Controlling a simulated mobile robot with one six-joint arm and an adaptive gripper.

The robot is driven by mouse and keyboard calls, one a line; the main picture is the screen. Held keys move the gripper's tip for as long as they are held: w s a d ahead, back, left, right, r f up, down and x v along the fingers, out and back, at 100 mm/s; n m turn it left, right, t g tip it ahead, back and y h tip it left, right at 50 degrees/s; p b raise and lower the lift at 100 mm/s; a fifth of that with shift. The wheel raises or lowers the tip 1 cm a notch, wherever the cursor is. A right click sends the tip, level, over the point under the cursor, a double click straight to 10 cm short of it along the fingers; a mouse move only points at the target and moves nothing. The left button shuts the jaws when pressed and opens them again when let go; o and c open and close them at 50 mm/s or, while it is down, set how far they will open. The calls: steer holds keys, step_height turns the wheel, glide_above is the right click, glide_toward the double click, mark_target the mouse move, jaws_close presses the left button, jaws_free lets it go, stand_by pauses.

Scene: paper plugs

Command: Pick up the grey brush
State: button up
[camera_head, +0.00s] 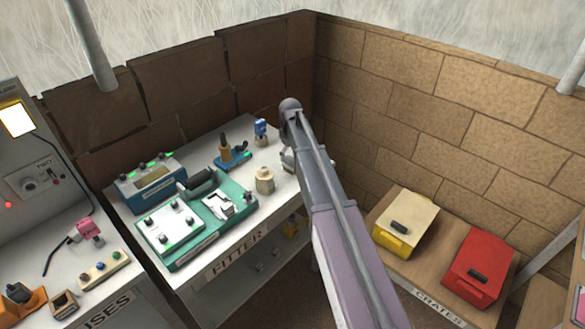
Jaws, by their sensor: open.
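I cannot make out a grey brush in this view. My arm (325,195) reaches up from the bottom edge to a rounded joint over the far right of the workbench (226,271). A small grey-white piece shows at the arm's left side, and I cannot tell whether it is my wrist or a thing on the bench. My gripper's fingers are hidden behind the arm. The arm also hides the right end of the bench.
The bench carries a green machine (234,194), a blue box (151,184), a beige round part (265,180), a blue stand (232,157) and a small blue item (261,130). Yellow (404,222) and red (479,266) crates stand right. Brick walls close the back. Another table (101,245) is left.

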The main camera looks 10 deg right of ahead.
mark_target(290, 164)
steer(key=shift+f, duration=0.15)
step_height(290, 164, down, 5)
steer(key=b, duration=0.5)
stand_by(0.3)
stand_by(0.5)
jaws_close()
steer(key=shift+r, duration=0.3)
step_height(290, 164, up, 4)
steer(key=p, duration=0.4)
steer(key=shift+f, duration=0.1)
steer(key=s, duration=1.6)
steer(key=shift+r+p, duration=0.4)
steer(key=shift+p, duration=0.05)
